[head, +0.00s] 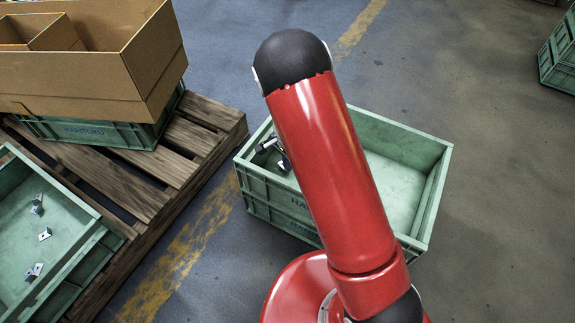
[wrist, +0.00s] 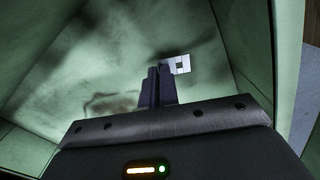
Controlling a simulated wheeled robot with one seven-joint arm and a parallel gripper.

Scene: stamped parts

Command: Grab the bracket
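My gripper (wrist: 159,72) reaches down into the green crate (head: 401,145) in the middle of the head view. Its two dark fingers stand close together in the wrist view. A small light-grey bracket (wrist: 179,64) with a square hole shows right at the fingertips, mostly to the right of them. The fingers appear shut on it, though the part between them is hidden. In the head view, my red arm covers much of the crate and only a bit of the gripper shows at its left side.
Another green crate (head: 88,237) at the left holds several small brackets (head: 45,235). A wooden pallet (head: 95,172) bears a cardboard box (head: 90,80) on a green crate (head: 88,133). Another crate stands at the far right (head: 560,60). The floor right of the middle crate is clear.

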